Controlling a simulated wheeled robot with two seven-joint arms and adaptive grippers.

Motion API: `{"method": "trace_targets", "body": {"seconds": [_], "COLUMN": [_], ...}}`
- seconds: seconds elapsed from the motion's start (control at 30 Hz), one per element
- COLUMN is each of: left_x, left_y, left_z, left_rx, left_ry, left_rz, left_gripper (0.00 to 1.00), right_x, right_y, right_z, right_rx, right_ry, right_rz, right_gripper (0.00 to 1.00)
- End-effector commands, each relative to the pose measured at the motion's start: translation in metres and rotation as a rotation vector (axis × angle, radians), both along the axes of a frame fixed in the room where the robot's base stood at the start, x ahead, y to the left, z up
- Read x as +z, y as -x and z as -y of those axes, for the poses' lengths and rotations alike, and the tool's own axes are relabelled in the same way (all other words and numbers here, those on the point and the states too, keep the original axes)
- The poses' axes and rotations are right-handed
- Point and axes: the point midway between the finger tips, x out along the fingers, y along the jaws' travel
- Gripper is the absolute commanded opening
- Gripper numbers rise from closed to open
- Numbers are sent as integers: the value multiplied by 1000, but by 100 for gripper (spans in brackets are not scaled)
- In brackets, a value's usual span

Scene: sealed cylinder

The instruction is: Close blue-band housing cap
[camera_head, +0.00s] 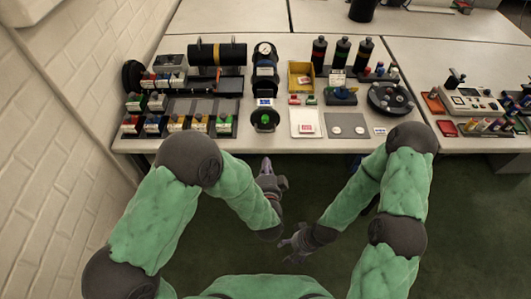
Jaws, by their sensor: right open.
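Three dark upright cylinders stand at the back of the table: the left one (319,50) has a reddish band and the middle one (342,51) a greenish band. The right one (364,52) may be the blue-band housing, but its band is too small to tell. I cannot make out whether any cap is open. My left gripper (267,168) is below the table's front edge in the picture, well short of the cylinders; its jaws are too small to read. My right gripper (286,246) is open and empty, lower down over the green floor.
A black horizontal cylinder (217,54), a gauge unit (265,58), a yellow bin (301,75), a white tray (304,122), a grey mat (346,125) and a round carousel (391,99) crowd the table. A white brick wall (60,120) is at left.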

Motion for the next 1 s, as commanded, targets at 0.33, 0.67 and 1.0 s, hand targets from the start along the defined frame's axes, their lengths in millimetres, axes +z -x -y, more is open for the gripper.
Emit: {"method": "trace_targets", "body": {"seconds": [0.33,0.67,1.0], "left_x": [-13,-27,-31], "left_y": [-50,-107,-134], "left_z": [-3,-3,-3], "left_rx": [5,3,0], "left_ry": [2,3,2], "left_rz": [1,-2,-3], "left_gripper": [0,0,0], "right_x": [-17,-36,-44], "right_y": [0,0,0], "right_z": [0,0,0], "right_rx": [0,0,0], "right_ry": [0,0,0], "right_rz": [1,0,0], "right_gripper": [76,76,76]}}
